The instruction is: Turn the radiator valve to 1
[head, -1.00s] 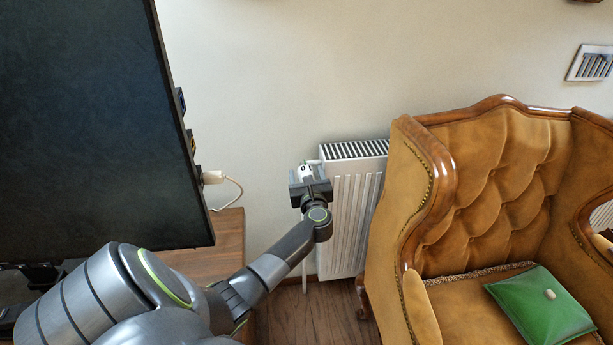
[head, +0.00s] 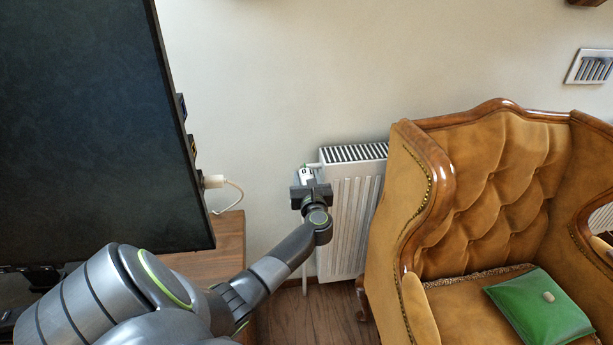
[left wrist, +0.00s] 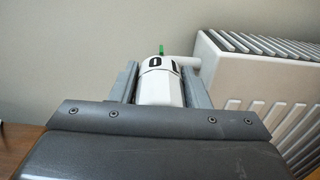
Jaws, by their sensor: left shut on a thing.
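The radiator valve (left wrist: 161,88) is a white knob with black markings at the left end of the radiator. In the left wrist view, a "0" shows left of the green pointer (left wrist: 161,50) and an upright stroke, like a "1", shows right of it. The pointer lies between the two. The valve also shows small in the head view (head: 306,173). My left gripper (head: 308,180) is shut on the valve, with one finger on each side of it in the left wrist view (left wrist: 160,82). The gripper hides the valve's lower part. My right gripper is out of view.
The white radiator (head: 350,225) stands against the wall, right of the valve. A tufted brown armchair (head: 490,190) is close on its right, with a green cushion (head: 540,308). A large dark screen (head: 90,130) and a wooden surface (head: 215,255) are at left.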

